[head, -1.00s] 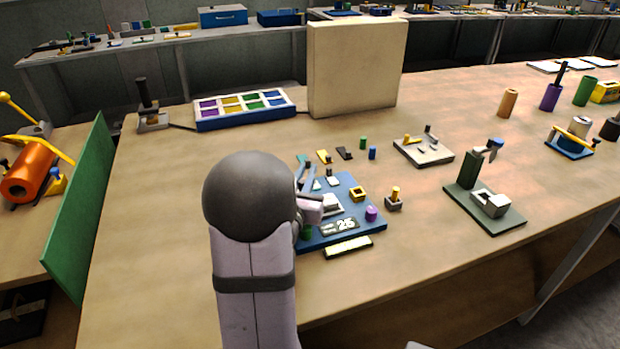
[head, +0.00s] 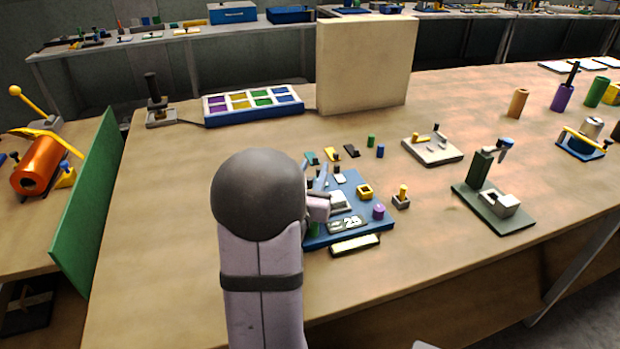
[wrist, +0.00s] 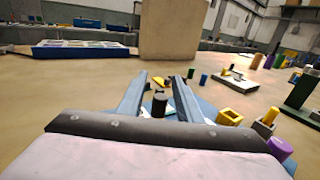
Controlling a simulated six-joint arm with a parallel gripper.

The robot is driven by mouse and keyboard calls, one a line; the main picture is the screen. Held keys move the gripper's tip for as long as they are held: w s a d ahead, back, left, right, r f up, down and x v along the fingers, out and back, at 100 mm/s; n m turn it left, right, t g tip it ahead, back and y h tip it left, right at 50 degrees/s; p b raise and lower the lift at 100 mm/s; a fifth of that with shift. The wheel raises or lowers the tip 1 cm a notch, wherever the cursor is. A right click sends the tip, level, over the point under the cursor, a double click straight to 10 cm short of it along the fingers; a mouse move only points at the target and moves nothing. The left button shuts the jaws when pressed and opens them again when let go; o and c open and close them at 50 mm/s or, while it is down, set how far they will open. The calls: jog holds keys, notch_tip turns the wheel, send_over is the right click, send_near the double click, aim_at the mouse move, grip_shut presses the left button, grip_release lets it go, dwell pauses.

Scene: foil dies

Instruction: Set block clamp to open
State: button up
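A blue base plate (head: 352,181) lies on the bench just beyond my arm, bearing a pale block (head: 339,203), a yellow square ring (head: 365,191), a purple cylinder (head: 378,212) and a number label (head: 347,223). I cannot tell for sure which fixture is the block clamp. My gripper (head: 318,178) is over the left part of this plate. In the wrist view my gripper (wrist: 158,82) has its fingers apart, with a dark knob (wrist: 159,104) showing between them in the picture. I see no contact with the knob. My arm hides the plate's left side.
A green stand with a lever (head: 480,180) is at the right. A pale plate with pegs (head: 433,150) lies behind it. A large beige panel (head: 366,65) and a colored tray (head: 253,105) stand at the back. Small parts lie behind the blue plate.

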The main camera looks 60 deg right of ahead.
aim_at(310, 180)
jog(key=shift+v, duration=0.8)
jog(key=shift+s+a+f+b, duration=0.15)
jog(key=shift+a+b, duration=0.2)
jog(key=shift+b, duration=0.3)
jog(key=b, duration=0.3)
jog(key=shift+a, duration=0.3)
jog(key=b+v, duration=0.1)
jog(key=b, duration=0.3)
jog(key=shift+s+a+f+b, duration=0.1)
jog(key=shift+a+b, duration=0.3)
jog(key=shift+r+b+v, duration=0.25)
jog(key=shift+b+v, duration=0.9)
jog(key=shift+b, duration=0.2)
jog(key=shift+r, duration=0.1)
